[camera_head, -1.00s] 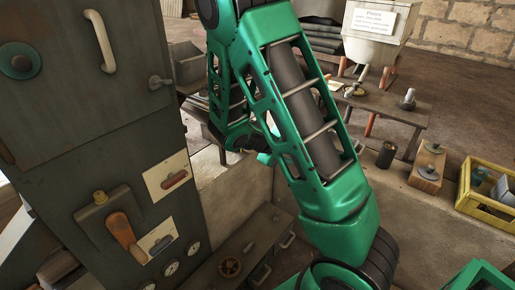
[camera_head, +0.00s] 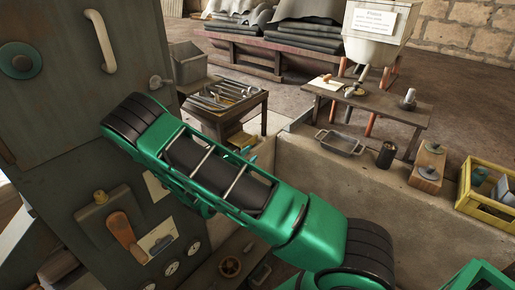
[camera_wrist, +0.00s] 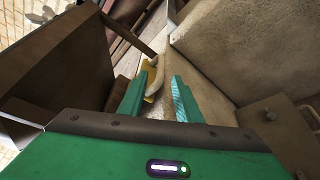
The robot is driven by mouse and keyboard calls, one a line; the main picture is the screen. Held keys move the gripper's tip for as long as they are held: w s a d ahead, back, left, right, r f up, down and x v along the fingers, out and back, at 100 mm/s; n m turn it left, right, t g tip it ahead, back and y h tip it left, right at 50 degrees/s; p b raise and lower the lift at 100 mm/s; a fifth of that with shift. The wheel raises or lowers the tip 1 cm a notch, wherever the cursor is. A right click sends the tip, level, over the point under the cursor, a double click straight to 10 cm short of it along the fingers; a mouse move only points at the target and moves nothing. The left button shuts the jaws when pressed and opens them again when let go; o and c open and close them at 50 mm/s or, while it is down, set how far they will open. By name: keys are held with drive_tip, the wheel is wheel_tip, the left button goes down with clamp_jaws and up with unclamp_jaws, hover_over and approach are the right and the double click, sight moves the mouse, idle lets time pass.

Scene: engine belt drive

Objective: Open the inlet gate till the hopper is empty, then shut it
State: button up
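A pale hopper-like bin (camera_head: 372,48) with a paper sign stands at the upper right of the head view. I cannot see into it, and I cannot make out which part is the inlet gate. My gripper (camera_wrist: 162,90) shows in the wrist view with its two teal fingers apart and a gap between them. A pale curved piece over a yellow patch (camera_wrist: 151,80) shows by the left fingertip. I cannot tell whether they touch.
The dark cabinet (camera_head: 60,130) at left carries an orange-handled lever (camera_head: 125,236) and dials. A tool table (camera_head: 222,98) stands at the middle back. A bench (camera_head: 395,108), metal tray (camera_head: 340,142), dark can (camera_head: 386,155) and yellow crate (camera_head: 488,190) lie to the right.

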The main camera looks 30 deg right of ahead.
sight(255, 149)
drive_tip(key=x, duration=0.8)
drive_tip(key=shift+w+d+f, duration=0.15)
drive_tip(key=shift+w+d, duration=0.05)
drive_tip(key=shift+d, duration=0.15)
clamp_jaws()
